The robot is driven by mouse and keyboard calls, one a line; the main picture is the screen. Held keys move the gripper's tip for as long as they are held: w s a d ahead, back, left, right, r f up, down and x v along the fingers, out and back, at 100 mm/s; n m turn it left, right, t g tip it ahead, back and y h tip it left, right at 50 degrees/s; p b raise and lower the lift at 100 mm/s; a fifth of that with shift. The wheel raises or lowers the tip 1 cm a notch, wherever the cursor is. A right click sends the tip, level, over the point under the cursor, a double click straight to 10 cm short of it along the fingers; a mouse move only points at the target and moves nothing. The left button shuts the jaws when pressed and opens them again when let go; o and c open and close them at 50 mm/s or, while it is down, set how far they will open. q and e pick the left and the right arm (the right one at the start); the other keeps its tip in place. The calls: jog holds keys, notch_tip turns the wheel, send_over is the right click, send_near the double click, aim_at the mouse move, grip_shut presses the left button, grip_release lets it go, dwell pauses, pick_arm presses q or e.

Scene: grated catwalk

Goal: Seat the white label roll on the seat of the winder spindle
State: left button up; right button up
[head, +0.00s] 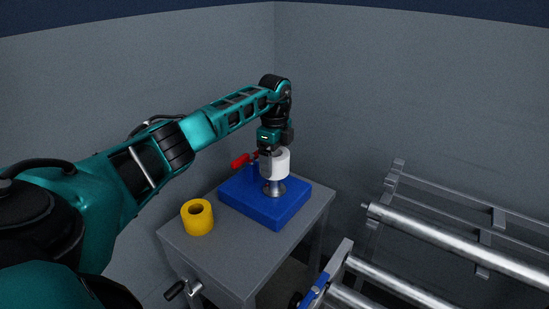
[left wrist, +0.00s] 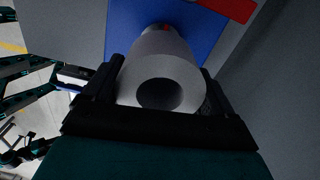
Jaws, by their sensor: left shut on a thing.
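The white label roll (head: 282,164) is upright in my left gripper (head: 270,152), which is shut on it. In the left wrist view the roll (left wrist: 188,85) lies between the two fingers, its dark bore facing the camera. The metal winder spindle (head: 274,188) stands on a blue base (head: 262,211) directly beneath the roll. The roll's lower edge shows above the spindle's flared metal seat, with a small gap. I cannot tell whether the spindle's tip is inside the bore. My right gripper is not in view.
A yellow roll (head: 198,217) stands on the grey table (head: 229,254), left of the blue base. A red handle (head: 240,161) is at the base's back left. A metal roller frame (head: 440,237) stands to the right. Grey walls rise close behind the table.

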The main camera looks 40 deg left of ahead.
pick_arm(q)
jog(key=shift+p, duration=0.35)
dwell(0.6)
jog(key=shift+f, duration=0.1)
dwell(0.4)
jog(key=shift+f+b, duration=1.5)
jog(key=shift+f, duration=1.4)
jog(key=o, duration=0.9)
jog(key=shift+o, duration=0.2)
